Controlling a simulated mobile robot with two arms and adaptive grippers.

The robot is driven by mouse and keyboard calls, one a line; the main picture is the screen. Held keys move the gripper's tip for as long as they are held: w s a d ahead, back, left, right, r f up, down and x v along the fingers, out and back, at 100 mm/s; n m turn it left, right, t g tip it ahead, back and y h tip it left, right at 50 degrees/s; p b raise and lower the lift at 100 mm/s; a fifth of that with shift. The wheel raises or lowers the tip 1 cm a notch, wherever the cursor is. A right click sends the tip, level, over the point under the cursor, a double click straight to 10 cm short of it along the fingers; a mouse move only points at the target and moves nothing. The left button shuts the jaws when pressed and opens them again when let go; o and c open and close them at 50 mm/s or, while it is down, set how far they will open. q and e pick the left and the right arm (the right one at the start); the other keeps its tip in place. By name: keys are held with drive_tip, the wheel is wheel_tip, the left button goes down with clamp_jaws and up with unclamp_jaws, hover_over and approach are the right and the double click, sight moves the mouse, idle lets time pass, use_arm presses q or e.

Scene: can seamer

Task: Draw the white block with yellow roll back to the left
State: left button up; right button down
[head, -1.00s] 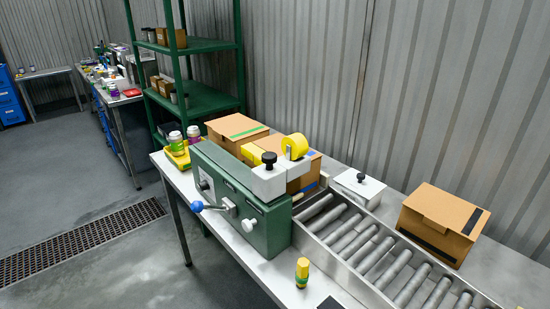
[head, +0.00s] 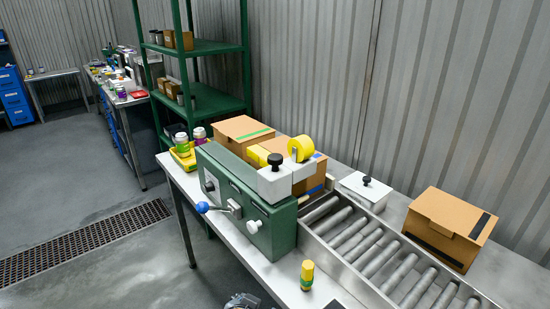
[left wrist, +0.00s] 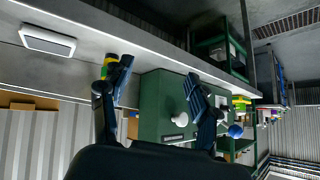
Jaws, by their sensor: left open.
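The white block (head: 287,180) with a black knob (head: 275,160) sits on top of the green can seamer (head: 240,205) in the head view. In the head view only a grey piece of what seems to be my left arm shows at the bottom edge, below the machine. I cannot make out the block clearly in the left wrist view.
A blue-knobbed lever (head: 202,207) and a white knob (head: 253,226) stick out of the machine's front. A yellow-green bottle (head: 307,275) stands in front of the roller conveyor (head: 370,255). Cardboard boxes (head: 446,225) stand behind. Floor left of the table is clear.

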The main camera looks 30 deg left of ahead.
use_arm(q)
drive_tip(key=w+a+r+n+t+y, duration=0.2)
drive_tip(key=w+r+t, duration=0.2)
drive_tip(key=w+r, duration=0.6)
drive_tip(key=n+t+y, duration=0.2)
drive_tip(key=t+y, duration=0.1)
drive_tip(key=t, duration=0.1)
approach(274, 161)
drive_tip(key=p+x, duration=0.4)
drive_tip(key=x, duration=0.7)
drive_tip(key=shift+w+a+h, duration=0.15)
drive_tip(key=shift+w+h, duration=0.15)
drive_tip(key=shift+w, duration=0.2)
clamp_jaws()
